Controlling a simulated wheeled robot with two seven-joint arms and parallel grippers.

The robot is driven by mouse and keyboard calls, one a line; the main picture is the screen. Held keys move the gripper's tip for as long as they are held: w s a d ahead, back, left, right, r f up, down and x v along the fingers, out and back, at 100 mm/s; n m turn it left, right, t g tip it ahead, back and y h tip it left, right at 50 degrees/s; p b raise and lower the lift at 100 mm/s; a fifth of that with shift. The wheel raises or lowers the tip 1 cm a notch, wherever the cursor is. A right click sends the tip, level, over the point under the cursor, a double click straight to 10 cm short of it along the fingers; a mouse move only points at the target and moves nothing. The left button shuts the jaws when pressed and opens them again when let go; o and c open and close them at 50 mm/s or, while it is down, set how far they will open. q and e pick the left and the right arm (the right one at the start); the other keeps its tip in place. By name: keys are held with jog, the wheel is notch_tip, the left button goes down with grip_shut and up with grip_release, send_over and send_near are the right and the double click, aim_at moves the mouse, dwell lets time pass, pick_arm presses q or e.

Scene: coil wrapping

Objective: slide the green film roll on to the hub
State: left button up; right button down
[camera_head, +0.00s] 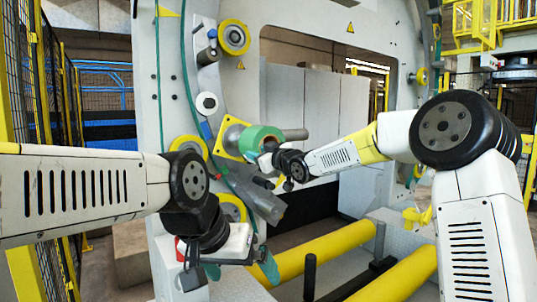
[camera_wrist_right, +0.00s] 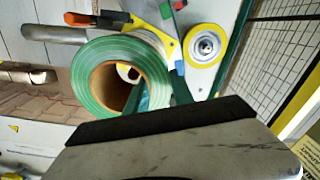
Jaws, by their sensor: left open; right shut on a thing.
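The green film roll (camera_head: 262,135) is in front of the yellow square plate (camera_head: 227,139) on the machine's upright. My right gripper (camera_head: 272,158) is at the roll's near side, shut on it. In the right wrist view, the roll (camera_wrist_right: 88,78) faces me with its brown cardboard core open. Through the core a small pale round part, possibly the hub (camera_wrist_right: 127,72), shows off-centre. I cannot tell whether the roll is around the hub or apart from it. My left gripper (camera_head: 240,268) is open and empty, low and in front of the machine.
A grey bar (camera_head: 294,134) shows right beside the roll. Yellow-rimmed wheels (camera_head: 234,38) are on the upright above and below. Yellow rollers (camera_head: 335,245) lie low. Mesh fencing (camera_head: 55,100) stands at the left.

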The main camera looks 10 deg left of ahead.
jog(key=x, duration=1.3)
jog(key=shift+a+r, duration=0.15)
jog(key=shift+r, duration=0.05)
dwell(4.7)
jog(key=c, duration=1)
grip_release()
jog(key=shift+r, duration=0.1)
jog(key=shift+w+r, duration=0.1)
jog(key=shift+w, duration=0.05)
jog(key=shift+f+v, duration=0.25)
jog(key=shift+v, duration=1.75)
jog(key=shift+f+v, duration=0.2)
jog(key=shift+v, duration=1.75)
